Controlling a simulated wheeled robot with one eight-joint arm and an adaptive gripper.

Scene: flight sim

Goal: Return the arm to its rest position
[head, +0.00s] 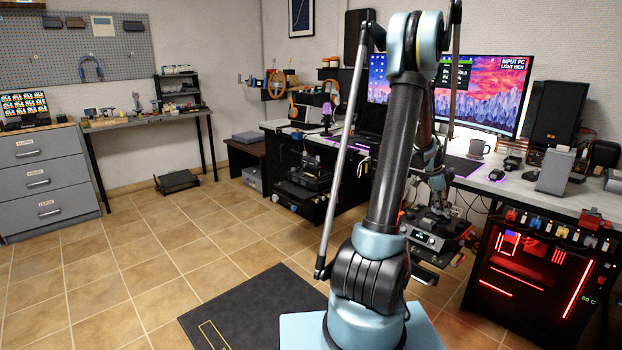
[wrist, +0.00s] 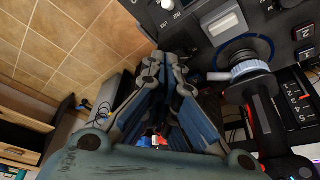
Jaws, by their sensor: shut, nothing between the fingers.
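My arm rises in the middle of the head view, its upper link upright and its forearm reaching away behind it. My gripper (head: 438,204) hangs low behind the arm, partly hidden by it, above a dark control unit (head: 440,238) with a small lit display. In the wrist view my gripper (wrist: 165,60) has its fingers drawn together at the tips, with nothing between them.
The desk (head: 540,190) behind the arm carries a monitor (head: 490,85), a mug (head: 479,148) and a speaker (head: 553,112). A red-lit computer case (head: 535,285) stands at right. Tiled floor (head: 130,260) is open at left, beside a dark mat (head: 240,312).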

